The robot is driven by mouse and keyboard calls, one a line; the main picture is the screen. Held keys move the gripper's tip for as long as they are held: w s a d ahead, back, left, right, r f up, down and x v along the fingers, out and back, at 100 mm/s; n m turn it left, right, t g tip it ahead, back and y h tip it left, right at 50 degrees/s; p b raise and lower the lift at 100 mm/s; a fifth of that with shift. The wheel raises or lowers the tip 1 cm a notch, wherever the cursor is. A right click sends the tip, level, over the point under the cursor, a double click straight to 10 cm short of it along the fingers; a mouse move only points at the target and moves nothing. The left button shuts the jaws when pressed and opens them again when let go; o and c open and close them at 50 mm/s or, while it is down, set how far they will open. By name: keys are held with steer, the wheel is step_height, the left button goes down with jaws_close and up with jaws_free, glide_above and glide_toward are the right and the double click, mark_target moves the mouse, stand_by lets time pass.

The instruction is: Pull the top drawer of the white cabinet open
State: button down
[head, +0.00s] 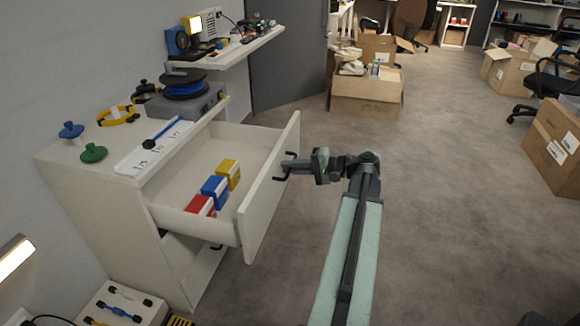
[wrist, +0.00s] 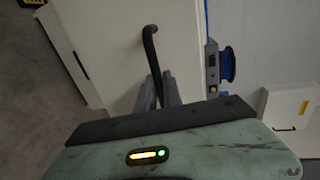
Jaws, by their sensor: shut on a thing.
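The white cabinet (head: 95,195) stands against the wall at the left in the head view. Its top drawer (head: 269,190) is pulled well out, and a red, a blue and a yellow box (head: 228,173) lie inside it. The dark drawer handle (head: 284,176) is on the drawer front, and it also shows in the wrist view (wrist: 149,45). My gripper (head: 291,164) is at the handle, with its fingers (wrist: 160,92) closed around one end of it. The exact contact is partly hidden by the gripper body.
A wall shelf (head: 228,50) is above. Cartons (head: 366,97) stand on the floor behind.

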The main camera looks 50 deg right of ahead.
steer(key=c, duration=1.8)
jaws_free()
steer(key=shift+w+d, duration=0.1)
steer(key=shift+d, duration=0.05)
steer(key=shift+p+v, duration=0.75)
steer(key=shift+v, duration=3.05)
